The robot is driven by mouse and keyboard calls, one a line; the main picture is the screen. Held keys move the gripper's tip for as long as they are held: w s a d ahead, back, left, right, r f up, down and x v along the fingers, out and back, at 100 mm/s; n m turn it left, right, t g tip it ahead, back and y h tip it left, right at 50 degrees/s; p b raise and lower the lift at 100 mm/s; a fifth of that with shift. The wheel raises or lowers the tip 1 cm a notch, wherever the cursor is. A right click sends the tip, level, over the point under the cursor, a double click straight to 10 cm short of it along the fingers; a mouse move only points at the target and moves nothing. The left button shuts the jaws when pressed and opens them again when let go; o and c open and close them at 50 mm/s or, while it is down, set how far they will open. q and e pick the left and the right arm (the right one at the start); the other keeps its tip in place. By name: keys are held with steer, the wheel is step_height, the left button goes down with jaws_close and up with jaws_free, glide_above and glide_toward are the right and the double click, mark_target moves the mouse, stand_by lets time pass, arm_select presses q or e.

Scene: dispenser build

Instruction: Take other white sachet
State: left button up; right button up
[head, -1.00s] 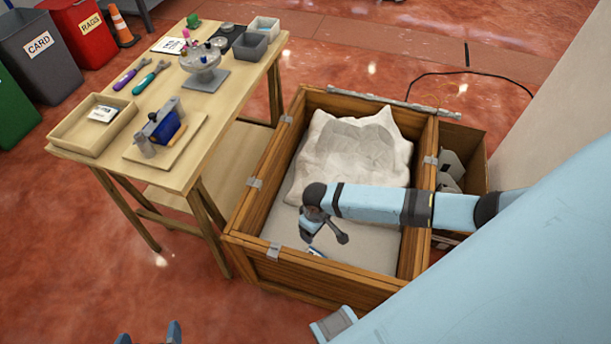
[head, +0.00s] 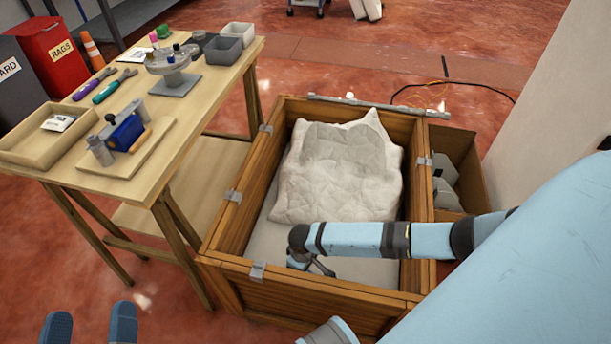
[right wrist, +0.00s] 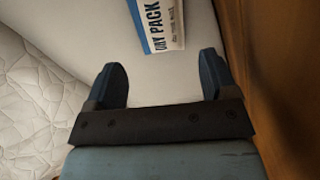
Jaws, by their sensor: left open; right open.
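A white sachet with a blue stripe and the letters "DRY PACK" (right wrist: 160,22) lies on the pale floor of the wooden crate (head: 330,295). In the right wrist view it is ahead of my right gripper (right wrist: 162,82), which is open and empty, its fingers apart from the sachet. In the head view my right gripper (head: 318,268) is down inside the crate's near end, and I cannot make out the sachet there. Another white sachet (head: 58,123) lies in the shallow wooden tray (head: 22,158) on the table. My left gripper (head: 91,326) is open and empty at the bottom left.
A crumpled quilted white cover (head: 340,172) fills the crate's far part. The crate walls stand close around my right gripper. The wooden table (head: 150,182) at left holds a blue clamp-like device (head: 124,132), tools and grey bins. A cardboard box (head: 463,160) stands right of the crate.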

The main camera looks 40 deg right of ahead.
steer(key=shift+f, duration=0.9)
steer(key=shift+f+b, duration=0.35)
steer(key=shift+b, duration=0.05)
step_height(320, 180, down, 4)
steer(key=b, duration=0.3)
steer(key=shift+f, duration=0.25)
arm_select(q)
steer(key=shift+g, duration=0.8)
steer(key=f, duration=0.4)
steer(key=shift+w+d+f, duration=0.1)
steer(key=shift+d+f, duration=0.1)
steer(key=shift+d, duration=0.15)
arm_select(e)
steer(key=c, duration=1)
arm_select(q)
steer(key=shift+r, duration=0.1)
arm_select(e)
steer(key=shift+r, duration=0.1)
